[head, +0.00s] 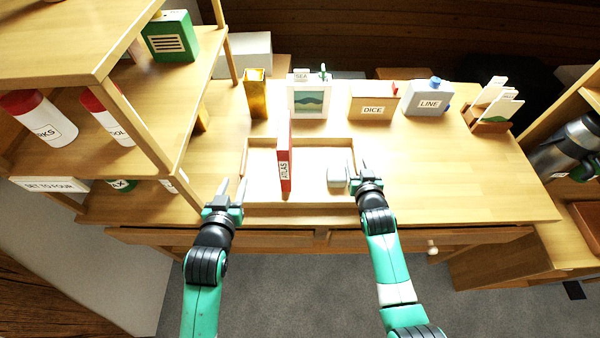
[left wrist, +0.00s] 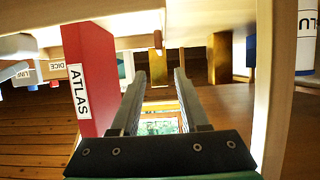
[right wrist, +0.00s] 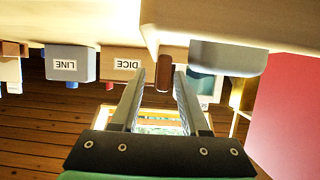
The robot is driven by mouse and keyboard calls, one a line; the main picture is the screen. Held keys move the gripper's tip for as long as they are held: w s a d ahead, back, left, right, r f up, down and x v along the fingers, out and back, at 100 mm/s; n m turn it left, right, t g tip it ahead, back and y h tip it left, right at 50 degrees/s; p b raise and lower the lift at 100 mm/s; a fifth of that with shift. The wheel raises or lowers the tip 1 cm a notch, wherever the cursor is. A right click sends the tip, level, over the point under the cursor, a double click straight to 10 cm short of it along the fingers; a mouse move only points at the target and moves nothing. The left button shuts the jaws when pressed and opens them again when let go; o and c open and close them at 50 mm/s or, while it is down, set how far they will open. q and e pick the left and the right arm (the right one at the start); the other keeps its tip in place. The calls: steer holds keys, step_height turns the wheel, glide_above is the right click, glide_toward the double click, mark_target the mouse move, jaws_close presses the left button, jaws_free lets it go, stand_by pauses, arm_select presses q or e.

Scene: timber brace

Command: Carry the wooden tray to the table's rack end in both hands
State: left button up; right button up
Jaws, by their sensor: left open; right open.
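The wooden tray (head: 300,207) lies near the front edge of the table. A red book marked ATLAS (head: 284,160) stands in it, with a small pale grey block (head: 336,177) to its right. My left gripper (head: 233,188) is open and empty beside the tray's left end, near its front corner. My right gripper (head: 361,170) is open at the tray's right end. The book also shows in the left wrist view (left wrist: 88,75). The grey block shows in the right wrist view (right wrist: 215,55). Whether either gripper touches the tray is unclear.
Behind the tray stand a brass box (head: 256,95), a picture frame (head: 310,98), a DICE box (head: 373,102) and a LINE box (head: 427,98). A small wooden rack with cards (head: 487,122) stands at the right. Shelving (head: 150,130) rises close on the left. Table right of the tray is clear.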

steer(key=v, duration=1)
steer(key=shift+s, duration=0.2)
steer(key=shift+r, duration=0.15)
step_height(320, 180, up, 9)
steer(key=p, duration=0.9)
step_height(320, 180, up, 9)
steer(key=p, duration=0.9)
steer(key=shift+w, duration=0.1)
